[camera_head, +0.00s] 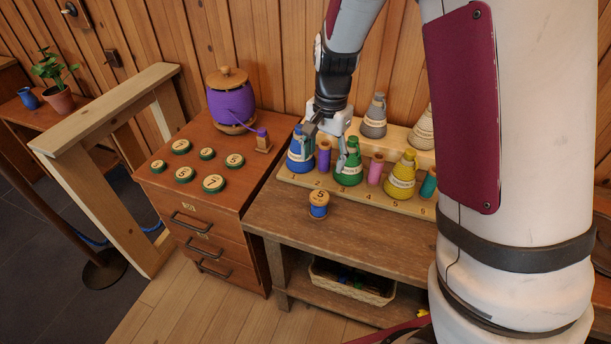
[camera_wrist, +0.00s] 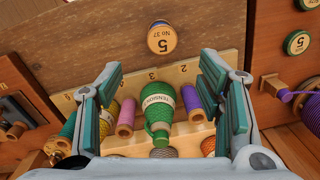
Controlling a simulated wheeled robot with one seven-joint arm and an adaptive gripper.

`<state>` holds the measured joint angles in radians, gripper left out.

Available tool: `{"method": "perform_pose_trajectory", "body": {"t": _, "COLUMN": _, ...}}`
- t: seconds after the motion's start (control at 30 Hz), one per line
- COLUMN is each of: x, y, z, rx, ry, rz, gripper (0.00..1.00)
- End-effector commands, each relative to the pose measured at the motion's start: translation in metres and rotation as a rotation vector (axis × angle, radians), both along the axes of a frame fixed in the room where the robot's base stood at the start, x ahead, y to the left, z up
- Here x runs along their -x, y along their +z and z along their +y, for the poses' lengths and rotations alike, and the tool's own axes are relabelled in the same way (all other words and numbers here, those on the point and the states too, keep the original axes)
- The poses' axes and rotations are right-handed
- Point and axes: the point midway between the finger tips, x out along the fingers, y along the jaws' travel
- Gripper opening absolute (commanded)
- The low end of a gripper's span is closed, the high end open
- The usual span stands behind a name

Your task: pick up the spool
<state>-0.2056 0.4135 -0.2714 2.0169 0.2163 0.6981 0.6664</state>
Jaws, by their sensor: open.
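A wooden spool wound with blue thread (camera_head: 318,206), its top marked 5, stands alone on the bench in front of the numbered rack. In the wrist view its marked top (camera_wrist: 162,38) shows beyond the fingertips. My gripper (camera_head: 325,140) is open over the left part of the rack, behind the lone spool and apart from it. The wrist view shows both fingers (camera_wrist: 162,68) spread, with nothing held. A green cone (camera_wrist: 158,105) appears between them, with a pink spool (camera_wrist: 126,118) and a purple spool (camera_wrist: 201,112) beside it.
The rack (camera_head: 290,177) holds several cones and spools close together. A red-brown cabinet (camera_head: 215,203) at left bears numbered discs and a purple jar (camera_head: 231,103). A basket (camera_head: 352,284) sits on the lower shelf. The bench around the lone spool is clear.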

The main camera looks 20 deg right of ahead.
Motion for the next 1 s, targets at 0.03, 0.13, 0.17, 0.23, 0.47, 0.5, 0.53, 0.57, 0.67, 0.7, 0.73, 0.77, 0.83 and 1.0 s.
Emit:
{"method": "perform_pose_trajectory", "body": {"t": 0.03, "x": -0.006, "y": -0.017, "z": -0.001, "rx": 0.01, "ry": -0.023, "rz": 0.016, "gripper": 0.61}}
{"method": "perform_pose_trajectory", "body": {"t": 0.13, "x": -0.013, "y": -0.034, "z": -0.003, "rx": 0.02, "ry": -0.059, "rz": 0.031, "gripper": 0.61}}
{"method": "perform_pose_trajectory", "body": {"t": 0.17, "x": -0.014, "y": -0.037, "z": -0.003, "rx": 0.023, "ry": -0.066, "rz": 0.035, "gripper": 0.61}}
{"method": "perform_pose_trajectory", "body": {"t": 0.23, "x": -0.015, "y": -0.044, "z": -0.004, "rx": 0.026, "ry": -0.078, "rz": 0.04, "gripper": 0.61}}
{"method": "perform_pose_trajectory", "body": {"t": 0.47, "x": -0.015, "y": -0.081, "z": -0.005, "rx": 0.028, "ry": -0.082, "rz": 0.046, "gripper": 0.61}}
{"method": "perform_pose_trajectory", "body": {"t": 0.5, "x": -0.015, "y": -0.089, "z": -0.004, "rx": 0.029, "ry": -0.082, "rz": 0.045, "gripper": 0.61}}
{"method": "perform_pose_trajectory", "body": {"t": 0.53, "x": -0.015, "y": -0.094, "z": -0.004, "rx": 0.028, "ry": -0.081, "rz": 0.045, "gripper": 0.61}}
{"method": "perform_pose_trajectory", "body": {"t": 0.57, "x": -0.015, "y": -0.1, "z": -0.004, "rx": 0.029, "ry": -0.081, "rz": 0.045, "gripper": 0.61}}
{"method": "perform_pose_trajectory", "body": {"t": 0.67, "x": -0.015, "y": -0.115, "z": -0.005, "rx": 0.028, "ry": -0.081, "rz": 0.043, "gripper": 0.61}}
{"method": "perform_pose_trajectory", "body": {"t": 0.7, "x": -0.015, "y": -0.119, "z": -0.004, "rx": 0.027, "ry": -0.081, "rz": 0.043, "gripper": 0.61}}
{"method": "perform_pose_trajectory", "body": {"t": 0.73, "x": -0.015, "y": -0.122, "z": -0.004, "rx": 0.027, "ry": -0.08, "rz": 0.043, "gripper": 0.61}}
{"method": "perform_pose_trajectory", "body": {"t": 0.77, "x": -0.015, "y": -0.125, "z": -0.004, "rx": 0.028, "ry": -0.08, "rz": 0.042, "gripper": 0.61}}
{"method": "perform_pose_trajectory", "body": {"t": 0.83, "x": -0.016, "y": -0.128, "z": -0.004, "rx": 0.028, "ry": -0.079, "rz": 0.04, "gripper": 0.61}}
{"method": "perform_pose_trajectory", "body": {"t": 1.0, "x": -0.015, "y": -0.141, "z": -0.003, "rx": 0.028, "ry": -0.08, "rz": 0.043, "gripper": 0.61}}
